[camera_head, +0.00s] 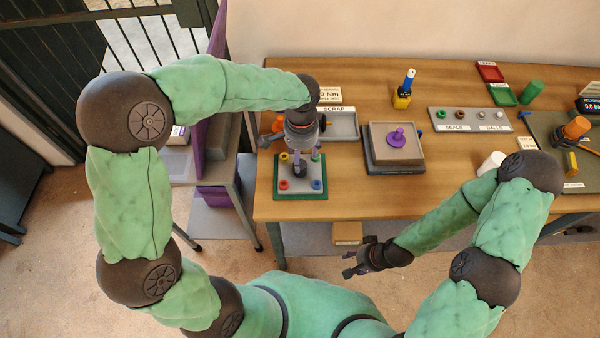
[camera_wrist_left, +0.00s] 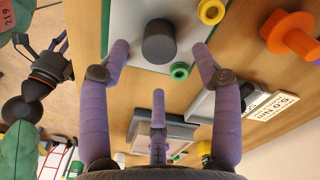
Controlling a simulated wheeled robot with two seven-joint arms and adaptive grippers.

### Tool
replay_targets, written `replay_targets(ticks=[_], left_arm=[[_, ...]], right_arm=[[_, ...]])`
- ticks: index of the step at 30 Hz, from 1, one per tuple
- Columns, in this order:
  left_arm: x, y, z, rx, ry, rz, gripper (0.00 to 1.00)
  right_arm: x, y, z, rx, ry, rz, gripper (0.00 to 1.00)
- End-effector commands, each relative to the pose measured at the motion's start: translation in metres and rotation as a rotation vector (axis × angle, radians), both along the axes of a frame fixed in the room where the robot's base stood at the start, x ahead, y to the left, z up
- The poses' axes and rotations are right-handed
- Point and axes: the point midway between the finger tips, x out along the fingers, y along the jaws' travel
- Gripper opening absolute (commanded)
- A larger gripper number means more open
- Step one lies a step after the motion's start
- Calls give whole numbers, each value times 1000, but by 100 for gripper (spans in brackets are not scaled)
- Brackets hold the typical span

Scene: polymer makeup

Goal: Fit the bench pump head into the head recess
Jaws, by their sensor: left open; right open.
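A light grey plate on a green base (camera_head: 289,197) lies at the table's left front, with coloured rings at its corners. A dark cylinder (camera_wrist_left: 159,41) stands in its middle; I cannot tell whether this is the pump head. My left gripper (camera_head: 299,162) points down over the plate. In the left wrist view its purple fingers (camera_wrist_left: 159,62) are spread open, with the cylinder beyond them. A purple knobbed disc (camera_head: 396,138) sits on a grey square block (camera_head: 375,163). The head recess is not clearly identifiable. My right gripper (camera_head: 357,260) is open and empty before the table's front edge.
A grey scrap tray (camera_head: 344,124) and an orange knobbed piece (camera_wrist_left: 290,33) lie beside the plate. Farther right are a yellow-and-blue bottle (camera_head: 403,90), a seals and balls rack (camera_head: 470,114) and a white cup (camera_head: 491,164). The front middle of the wooden table (camera_head: 400,202) is clear.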

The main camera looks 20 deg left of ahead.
Motion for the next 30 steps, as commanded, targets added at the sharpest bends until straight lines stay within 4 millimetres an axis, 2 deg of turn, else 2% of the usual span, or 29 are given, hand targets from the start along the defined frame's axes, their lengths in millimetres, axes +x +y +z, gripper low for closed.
replay_targets(ticks=[9,17,20,24,30], left_arm=[[-3,2,-44,0,4,0,64],[-3,2,-46,-1,0,-1,64],[-3,2,-46,-1,0,0,39],[-3,2,-46,-1,0,0,0],[-2,2,-45,-1,-2,0,0]], right_arm=[[0,0,-19,0,0,0,48],[0,0,-18,0,0,0,48],[0,0,-18,0,0,0,48],[0,0,-18,0,0,0,48],[0,0,-18,0,0,0,48]])
